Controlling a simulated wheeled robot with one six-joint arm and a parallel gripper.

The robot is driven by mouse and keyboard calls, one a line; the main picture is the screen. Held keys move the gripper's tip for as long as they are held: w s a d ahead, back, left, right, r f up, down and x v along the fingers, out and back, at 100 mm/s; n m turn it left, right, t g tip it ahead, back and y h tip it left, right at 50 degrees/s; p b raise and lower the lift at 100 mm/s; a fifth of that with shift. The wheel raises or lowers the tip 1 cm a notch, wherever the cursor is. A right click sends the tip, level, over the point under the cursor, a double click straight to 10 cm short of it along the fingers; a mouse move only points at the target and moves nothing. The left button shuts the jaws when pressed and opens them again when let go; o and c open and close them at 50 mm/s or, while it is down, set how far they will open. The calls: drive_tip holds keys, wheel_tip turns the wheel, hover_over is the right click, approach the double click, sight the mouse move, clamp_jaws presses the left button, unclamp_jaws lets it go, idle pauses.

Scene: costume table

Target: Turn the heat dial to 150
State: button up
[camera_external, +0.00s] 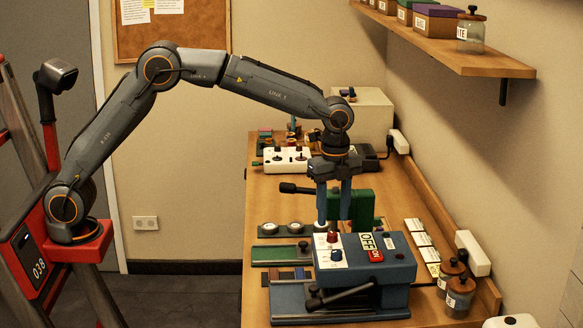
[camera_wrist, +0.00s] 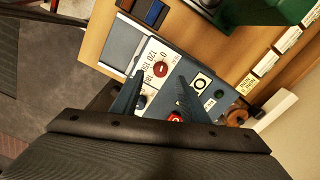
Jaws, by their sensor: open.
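The red dial (camera_external: 332,237) sits on a white panel on the blue press-like machine (camera_external: 398,268). In the wrist view the red dial (camera_wrist: 160,68) has a pale mark and printed numbers beside it, including 120 and 150; another is partly readable. I cannot tell exactly which number the mark points to. My gripper (camera_external: 333,218) points down with its two blue fingers apart, just above the red dial. In the wrist view my gripper (camera_wrist: 160,74) has its fingertips on either side of the dial, with nothing held. I cannot tell if they touch it.
A dark blue knob (camera_external: 336,256) sits on the same panel, near the red dial. An OFF/ON switch (camera_external: 371,248) is right of it. A black lever (camera_external: 338,296) sticks out in front. A green machine (camera_external: 362,206) stands close behind. Jars (camera_external: 460,292) stand at right.

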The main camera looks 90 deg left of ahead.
sight(332, 233)
drive_tip(key=shift+f+p, duration=0.75)
drive_tip(key=shift+f, duration=1.65)
clamp_jaws()
